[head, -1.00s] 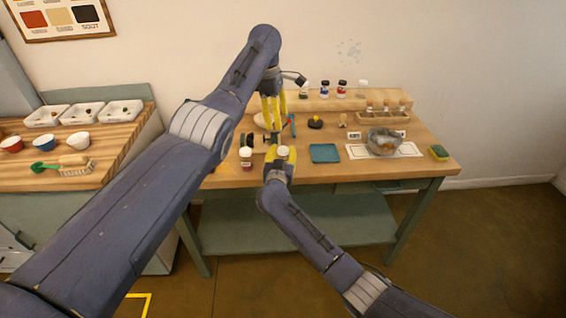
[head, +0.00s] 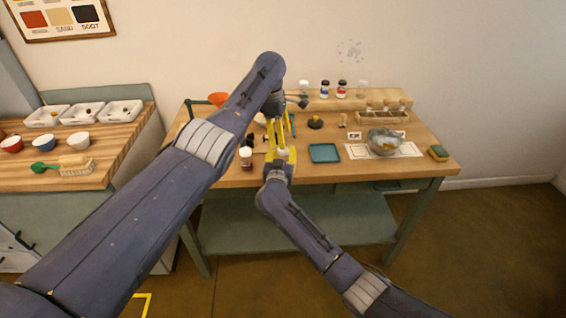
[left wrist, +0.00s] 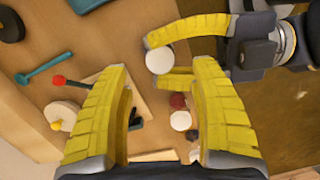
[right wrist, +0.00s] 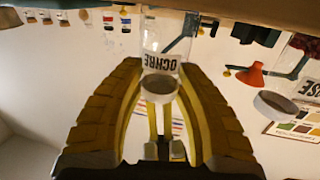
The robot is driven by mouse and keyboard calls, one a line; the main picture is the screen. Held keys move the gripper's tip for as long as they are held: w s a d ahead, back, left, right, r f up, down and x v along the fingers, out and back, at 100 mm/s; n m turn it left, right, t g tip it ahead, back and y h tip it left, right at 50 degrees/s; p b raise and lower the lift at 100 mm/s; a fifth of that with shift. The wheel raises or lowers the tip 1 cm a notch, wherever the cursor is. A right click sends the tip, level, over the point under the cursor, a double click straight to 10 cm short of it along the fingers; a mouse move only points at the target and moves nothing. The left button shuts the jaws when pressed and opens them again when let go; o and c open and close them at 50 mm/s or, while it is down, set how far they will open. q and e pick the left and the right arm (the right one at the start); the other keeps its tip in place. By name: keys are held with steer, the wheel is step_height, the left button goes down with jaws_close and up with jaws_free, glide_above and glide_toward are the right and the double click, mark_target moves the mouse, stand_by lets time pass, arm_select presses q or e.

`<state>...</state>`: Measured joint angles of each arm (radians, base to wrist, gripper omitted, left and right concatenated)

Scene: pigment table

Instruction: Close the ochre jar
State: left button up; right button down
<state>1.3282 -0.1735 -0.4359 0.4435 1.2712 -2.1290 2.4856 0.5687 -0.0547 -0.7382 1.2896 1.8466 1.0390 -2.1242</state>
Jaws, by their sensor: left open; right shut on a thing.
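The ochre jar (right wrist: 160,62) is clear glass with an OCHRE label, seen upside down in the right wrist view. A white cap (right wrist: 158,92) shows at its top end, in line with the jar; I cannot tell whether it is screwed down. My right gripper (head: 281,156) is shut on the jar near the bench's front edge. My left gripper (head: 286,141) points down just above it, open. In the left wrist view the white cap (left wrist: 160,61) lies between the open left fingers (left wrist: 160,75), with no clear contact. The jar's body is hidden there.
A second jar (head: 246,158) with red contents stands left of my grippers.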

arm_select(q)
steer(key=shift+s+d+f, duration=0.1)
steer(key=shift+d+f, duration=0.1)
steer(key=shift+f, duration=1.05)
steer(key=shift+d+f, duration=0.15)
steer(key=shift+f, duration=1.05)
jaws_close()
steer(key=shift+c, duration=1.5)
jaws_free()
steer(key=shift+r, duration=0.1)
steer(key=shift+r, duration=2.15)
